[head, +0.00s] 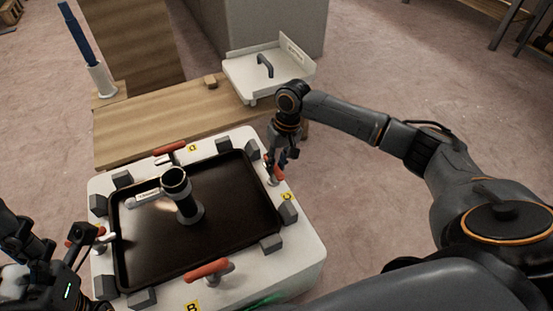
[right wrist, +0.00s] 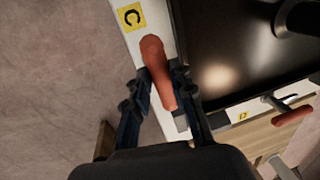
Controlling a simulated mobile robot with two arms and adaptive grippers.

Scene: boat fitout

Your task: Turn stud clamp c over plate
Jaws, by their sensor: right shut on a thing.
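Clamp c has a red handle (right wrist: 158,72) beside a yellow C label (right wrist: 131,16) in the right wrist view. In the head view clamp c (head: 274,174) is at the right edge of the dark plate (head: 245,205). My right gripper (head: 277,158) reaches down onto it and is shut on the red handle, one finger on each side. In the right wrist view the handle lies over the white rim, beside the plate. My left gripper (head: 78,240) is at a red-handled clamp on the left edge; its fingers are too unclear to judge.
The plate sits in a white housing (head: 305,255) with grey blocks around it. A dark upright cylinder (head: 183,200) stands on the plate. Other red-handled clamps are at the back (head: 170,147) and front (head: 207,270). A wooden bench (head: 150,125) and white tray (head: 240,75) are behind.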

